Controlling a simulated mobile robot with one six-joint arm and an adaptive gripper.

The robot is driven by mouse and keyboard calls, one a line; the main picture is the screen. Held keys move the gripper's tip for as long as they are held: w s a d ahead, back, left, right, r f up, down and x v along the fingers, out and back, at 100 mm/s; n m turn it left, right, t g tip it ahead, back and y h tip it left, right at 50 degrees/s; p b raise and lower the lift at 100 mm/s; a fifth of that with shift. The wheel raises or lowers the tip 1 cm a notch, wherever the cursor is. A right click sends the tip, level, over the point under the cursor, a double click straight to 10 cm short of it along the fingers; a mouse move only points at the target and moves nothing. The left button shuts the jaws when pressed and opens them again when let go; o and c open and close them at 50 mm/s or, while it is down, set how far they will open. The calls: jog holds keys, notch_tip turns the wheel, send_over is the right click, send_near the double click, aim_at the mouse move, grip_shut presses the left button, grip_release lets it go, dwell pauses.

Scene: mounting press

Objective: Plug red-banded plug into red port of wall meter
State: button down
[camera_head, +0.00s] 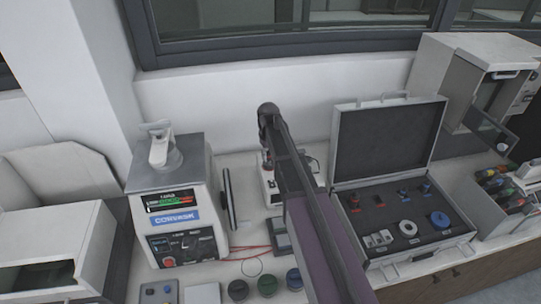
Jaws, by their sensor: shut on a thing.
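My arm rises from the bottom centre to a dark joint in front of the white wall. My gripper is hidden behind the arm, so I cannot see its fingers or what is between them. A small white device (269,188) with dark markings stands on the bench behind the arm, partly covered by it. I cannot tell whether it is the wall meter. I cannot make out the red-banded plug or a red port. Thin red leads (246,248) lie on the bench left of the arm.
A mounting press (177,205) with a lit display stands at the left. An open case (384,145) with small parts in foam is at the right. A bottle rack (508,190) is far right.

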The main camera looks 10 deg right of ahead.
jog(key=shift+f+b, duration=0.65)
jog(key=shift+f, duration=0.05)
dwell(0.7)
jog(key=shift+c, duration=2.2)
grip_release()
jog(key=shift+o, duration=0.2)
jog(key=o, duration=0.4)
jog(key=shift+r, duration=0.1)
notch_tip(320, 180, up, 7)
jog(key=p, duration=0.7)
jog(key=shift+r+p, duration=0.2)
jog(key=shift+p, duration=0.1)
jog(key=shift+s, duration=0.1)
